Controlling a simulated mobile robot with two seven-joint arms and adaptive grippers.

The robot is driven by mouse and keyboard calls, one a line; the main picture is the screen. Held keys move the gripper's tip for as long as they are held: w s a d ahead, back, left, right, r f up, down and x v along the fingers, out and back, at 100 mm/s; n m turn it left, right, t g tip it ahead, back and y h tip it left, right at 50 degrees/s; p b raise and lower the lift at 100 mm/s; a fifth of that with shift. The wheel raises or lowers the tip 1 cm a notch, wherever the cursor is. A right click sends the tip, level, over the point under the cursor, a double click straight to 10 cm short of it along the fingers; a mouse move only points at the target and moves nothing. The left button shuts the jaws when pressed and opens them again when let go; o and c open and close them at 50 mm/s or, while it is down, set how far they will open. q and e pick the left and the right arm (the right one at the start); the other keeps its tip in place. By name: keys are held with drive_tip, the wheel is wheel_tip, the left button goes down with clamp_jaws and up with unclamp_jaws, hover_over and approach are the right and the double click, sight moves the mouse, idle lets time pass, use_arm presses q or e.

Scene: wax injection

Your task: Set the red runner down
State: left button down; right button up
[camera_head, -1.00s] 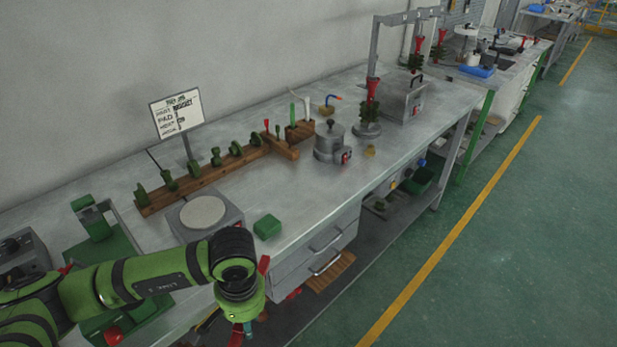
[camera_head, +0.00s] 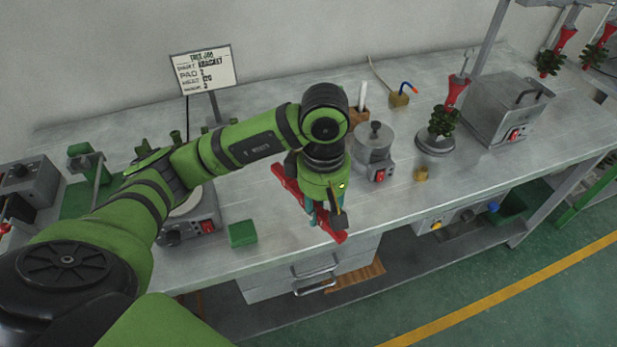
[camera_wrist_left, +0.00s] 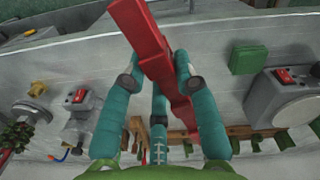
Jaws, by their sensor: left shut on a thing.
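The red runner (camera_head: 288,185) is a long red bar held by my left gripper (camera_head: 322,212), above the front part of the steel bench (camera_head: 280,240). Its other end sticks out at the front side of the gripper. In the left wrist view the runner (camera_wrist_left: 150,42) passes between the teal fingers of the left gripper (camera_wrist_left: 157,72), which are shut on it. The runner is slanted and appears clear of the bench top. The gripper hides its middle in the head view. My right gripper is not in view.
A green block (camera_head: 242,234) and a scale-like device (camera_head: 203,222) stand left of the gripper. A lidded metal pot (camera_head: 374,150) stands to the right, with a red-and-dark-green tree on a round base (camera_head: 436,142) beyond.

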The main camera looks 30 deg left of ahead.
use_arm(q)
drive_tip(key=shift+w+a+r+n, duration=0.15)
drive_tip(key=shift+w+r+n, duration=0.1)
drive_tip(key=shift+n, duration=0.05)
drive_tip(key=w+a+f+p, duration=0.1)
drive_tip(key=w+a+f, duration=0.1)
drive_tip(key=w+a+f+p, duration=0.1)
drive_tip(key=w+a+f, duration=0.1)
drive_tip(key=w+a, duration=0.1)
drive_tip(key=w+a+f+p, duration=0.1)
drive_tip(key=w+a+f, duration=0.1)
drive_tip(key=shift+w+a, duration=0.2)
drive_tip(key=shift+w+a+f, duration=0.2)
drive_tip(key=shift+f, duration=0.1)
drive_tip(key=shift+f+p, duration=0.2)
drive_tip(key=shift+p, duration=0.2)
wheel_tip(320, 180, down, 3)
drive_tip(key=shift+f+p, duration=0.1)
drive_tip(key=shift+p, duration=0.65)
drive_tip(key=shift+f, duration=0.3)
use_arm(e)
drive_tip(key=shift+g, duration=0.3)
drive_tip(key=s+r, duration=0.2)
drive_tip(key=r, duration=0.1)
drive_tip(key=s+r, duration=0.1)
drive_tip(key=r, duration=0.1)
